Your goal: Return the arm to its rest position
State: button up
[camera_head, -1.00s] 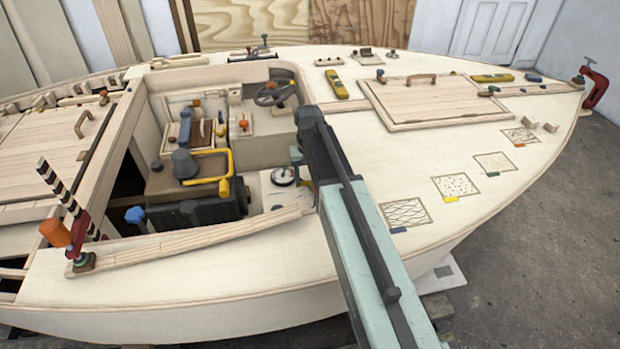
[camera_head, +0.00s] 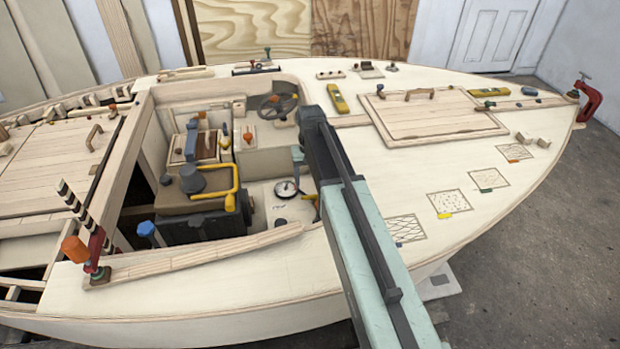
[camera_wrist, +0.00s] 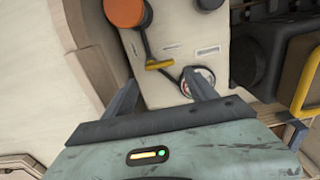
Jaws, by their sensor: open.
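My arm (camera_head: 350,205) reaches up from the bottom right over the near edge of the boat's cockpit. In the wrist view my gripper (camera_wrist: 160,92) is open, its two dark fingers apart with nothing held between them. Beyond the fingers is a pale panel (camera_wrist: 180,67) with an orange round knob (camera_wrist: 124,12), a yellow-ended lever (camera_wrist: 160,64) and a round dial (camera_wrist: 190,84) partly covered by a finger. In the head view the gripper is mostly hidden by the arm.
The cockpit holds a dark engine box with a yellow handle (camera_head: 236,183) and a steering wheel (camera_head: 277,106). A red clamp with an orange knob (camera_head: 75,249) stands at the near left, another red clamp (camera_head: 588,100) at the bow. The right deck carries a hatch (camera_head: 430,115) and yellow levels (camera_head: 338,98).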

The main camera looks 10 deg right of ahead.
jog(key=shift+r, duration=0.35)
jog(key=s+r+p, duration=0.2)
jog(key=s, duration=0.3)
jog(key=s+d+r+p, duration=0.1)
jog(key=s+r+p, duration=0.1)
jog(key=s, duration=0.4)
jog(key=s+r+p, duration=0.2)
jog(key=s, duration=0.4)
jog(key=shift+d+r, duration=0.2)
jog(key=shift+d, duration=0.15)
jog(key=shift+w, duration=0.15)
